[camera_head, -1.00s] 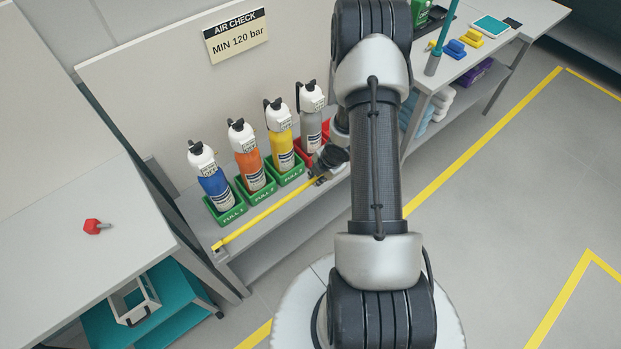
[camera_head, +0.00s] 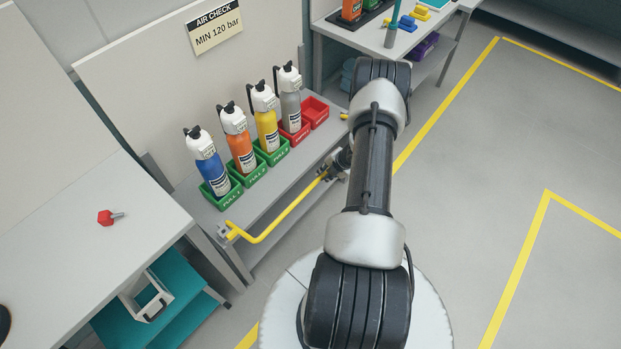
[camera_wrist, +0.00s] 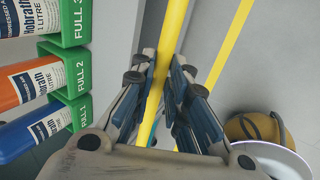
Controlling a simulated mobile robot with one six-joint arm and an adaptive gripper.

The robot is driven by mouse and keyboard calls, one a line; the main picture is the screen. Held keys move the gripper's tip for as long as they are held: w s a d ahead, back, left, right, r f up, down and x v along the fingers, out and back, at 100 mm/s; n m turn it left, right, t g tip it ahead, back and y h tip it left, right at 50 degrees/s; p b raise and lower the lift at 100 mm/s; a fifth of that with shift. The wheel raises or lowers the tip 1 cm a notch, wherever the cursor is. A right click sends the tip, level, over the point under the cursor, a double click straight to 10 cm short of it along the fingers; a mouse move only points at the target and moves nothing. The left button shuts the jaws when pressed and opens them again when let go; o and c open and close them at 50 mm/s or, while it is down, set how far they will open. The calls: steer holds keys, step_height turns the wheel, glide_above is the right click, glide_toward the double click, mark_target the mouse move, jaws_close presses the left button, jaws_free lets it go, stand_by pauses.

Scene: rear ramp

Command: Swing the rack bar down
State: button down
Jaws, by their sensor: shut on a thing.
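The yellow rack bar (camera_head: 285,213) runs along the front of the cylinder rack (camera_head: 222,262). It is cranked at its left end, where it meets a mount on the rack's front corner. Its long part stands out from the shelf edge, lower than the trays. My gripper (camera_head: 324,173) is shut on the bar near its right part. In the wrist view the bar (camera_wrist: 155,88) passes between both fingers of my gripper (camera_wrist: 168,85). My arm hides the bar's far right end.
Blue (camera_head: 211,171), orange (camera_head: 241,150), yellow (camera_head: 267,128) and grey (camera_head: 291,108) cylinders stand in green and red trays behind the bar. An empty red tray (camera_head: 316,112) is at the right. A bench with a red-headed item (camera_head: 105,217) is at left. Floor at right is clear.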

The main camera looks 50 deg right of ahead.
steer(key=shift+t, duration=0.7)
steer(key=f+b, duration=0.1)
steer(key=s+f+b, duration=0.1)
steer(key=f, duration=0.1)
steer(key=s+f+b, duration=0.1)
steer(key=b, duration=0.1)
steer(key=shift+s+a+f, duration=0.2)
steer(key=shift+a+f, duration=0.1)
steer(key=shift+f, duration=0.1)
steer(key=c, duration=2.3)
jaws_free()
steer(key=shift+w+d+r+p, duration=0.1)
steer(key=shift+d+r+p, duration=0.1)
steer(key=shift+r+p, duration=0.45)
steer(key=shift+o, duration=1.4)
steer(key=shift+w+r, duration=0.15)
steer(key=shift+w, duration=0.05)
steer(key=o, duration=0.5)
steer(key=shift+c, duration=0.2)
steer(key=v, duration=1.2)
steer(key=shift+d, duration=0.2)
